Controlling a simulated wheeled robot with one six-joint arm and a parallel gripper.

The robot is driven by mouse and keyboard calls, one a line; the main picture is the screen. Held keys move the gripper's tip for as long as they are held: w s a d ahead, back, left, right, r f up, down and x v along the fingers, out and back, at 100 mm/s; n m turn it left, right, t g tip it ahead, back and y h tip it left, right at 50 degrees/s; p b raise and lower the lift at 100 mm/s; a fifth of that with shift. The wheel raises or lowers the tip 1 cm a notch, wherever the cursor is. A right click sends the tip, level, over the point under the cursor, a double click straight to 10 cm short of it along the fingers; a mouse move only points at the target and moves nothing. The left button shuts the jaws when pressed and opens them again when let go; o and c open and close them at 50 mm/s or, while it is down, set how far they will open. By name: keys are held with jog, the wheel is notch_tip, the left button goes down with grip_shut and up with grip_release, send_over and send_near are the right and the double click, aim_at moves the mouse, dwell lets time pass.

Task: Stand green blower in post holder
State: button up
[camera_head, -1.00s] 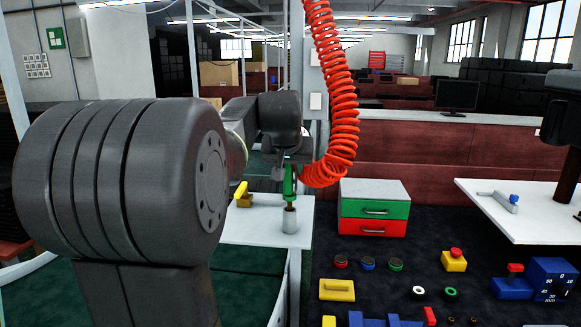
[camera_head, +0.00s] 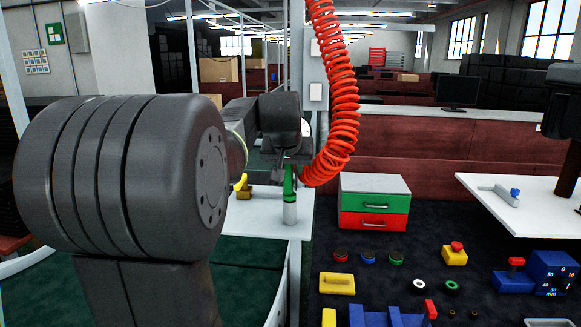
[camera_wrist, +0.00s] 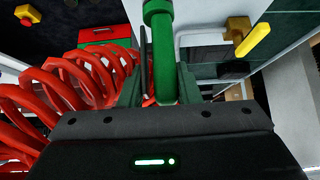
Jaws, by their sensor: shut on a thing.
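The green blower (camera_head: 289,182) is upright in the head view, under my gripper (camera_head: 290,163). In the wrist view it is the green tube (camera_wrist: 161,55) between the two fingers of my gripper (camera_wrist: 160,82), which are shut on it. The pale grey post holder (camera_head: 289,212) stands on the white table directly below the blower. The blower's lower end meets the holder's top, and its thin tip no longer shows, so it seems to be inside. My wrist hides the blower's top in the head view.
A red coiled hose (camera_head: 337,100) hangs beside my gripper and fills the left of the wrist view (camera_wrist: 85,85). A yellow-handled thing (camera_head: 241,184) stands left of the holder on the white table (camera_head: 255,222). A green-and-red drawer box (camera_head: 374,203) is to the right.

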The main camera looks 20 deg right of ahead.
jog(key=shift+f, duration=0.25)
jog(key=o, duration=0.8)
jog(key=b+v, duration=0.1)
jog(key=v, duration=1.2)
jog(key=shift+s+a+r, duration=0.15)
jog(key=shift+s+r, duration=0.1)
jog(key=x, duration=1.4)
jog(key=shift+p, duration=0.4)
jog(key=shift+r, duration=0.4)
jog(key=shift+s, duration=0.1)
